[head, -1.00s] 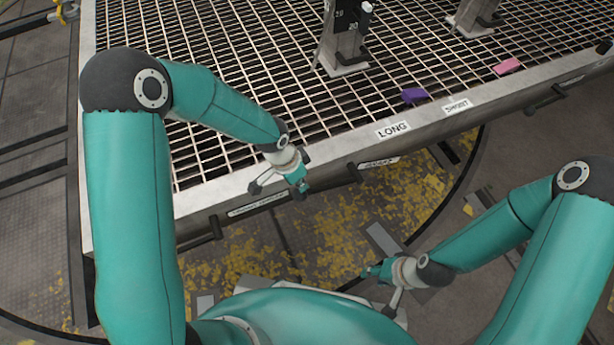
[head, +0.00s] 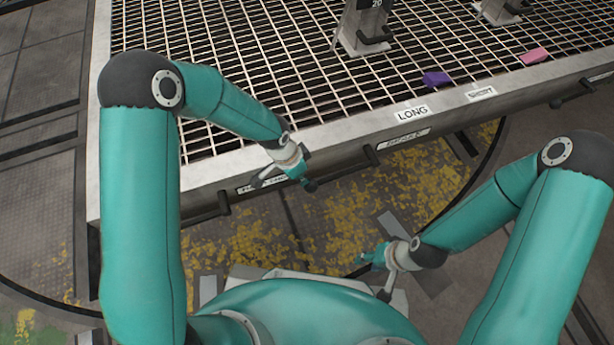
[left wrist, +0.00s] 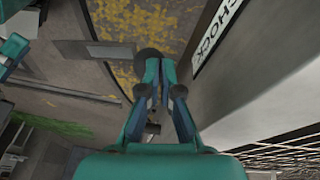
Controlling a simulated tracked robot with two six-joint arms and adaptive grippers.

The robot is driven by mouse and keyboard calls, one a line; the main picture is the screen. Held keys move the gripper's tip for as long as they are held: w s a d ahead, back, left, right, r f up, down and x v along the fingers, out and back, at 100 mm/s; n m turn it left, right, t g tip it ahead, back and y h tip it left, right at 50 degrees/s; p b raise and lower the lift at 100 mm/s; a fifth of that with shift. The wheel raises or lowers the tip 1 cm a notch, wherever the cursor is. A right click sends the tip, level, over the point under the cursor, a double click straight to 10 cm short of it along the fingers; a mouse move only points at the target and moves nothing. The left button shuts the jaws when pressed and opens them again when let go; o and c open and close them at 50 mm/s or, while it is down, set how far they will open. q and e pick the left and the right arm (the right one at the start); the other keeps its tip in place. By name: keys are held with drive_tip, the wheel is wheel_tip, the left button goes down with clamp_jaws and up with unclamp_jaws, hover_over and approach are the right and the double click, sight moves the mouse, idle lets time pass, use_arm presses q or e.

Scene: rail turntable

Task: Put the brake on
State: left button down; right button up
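My left gripper (head: 308,170) shows in front of the front edge of the grated deck (head: 345,124), just right of a small label (head: 265,185) that I cannot read in the head view. It looks shut and empty; in the left wrist view its two fingers (left wrist: 160,64) lie close together. A label reading CHOCK (left wrist: 216,36) is beside them there. Black handles hang under the deck edge, one left of the gripper (head: 223,203) and one to its right (head: 371,155), by another unreadable label (head: 404,139). Which is the brake I cannot tell. My right gripper (head: 372,257) is low, away from the deck.
A purple block (head: 437,78) and a pink block (head: 534,55) lie on the deck near labels LONG (head: 412,112) and SHORT (head: 481,92). A grey lever stand (head: 362,30) rises behind. The floor before the deck has worn yellow paint and looks clear.

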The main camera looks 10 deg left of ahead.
use_arm(q)
drive_tip(key=shift+s+f, duration=0.15)
drive_tip(key=shift+f, duration=0.4)
wheel_tip(320, 180, up, 6)
drive_tip(key=w+p, duration=0.1)
drive_tip(key=p, duration=0.4)
drive_tip(key=s+a+r+p, duration=0.1)
drive_tip(key=s+a, duration=0.3)
drive_tip(key=a, duration=0.5)
drive_tip(key=shift+r+p, duration=0.3)
drive_tip(key=shift+p, duration=0.2)
drive_tip(key=shift+s+f, duration=0.1)
drive_tip(key=shift+s, duration=0.05)
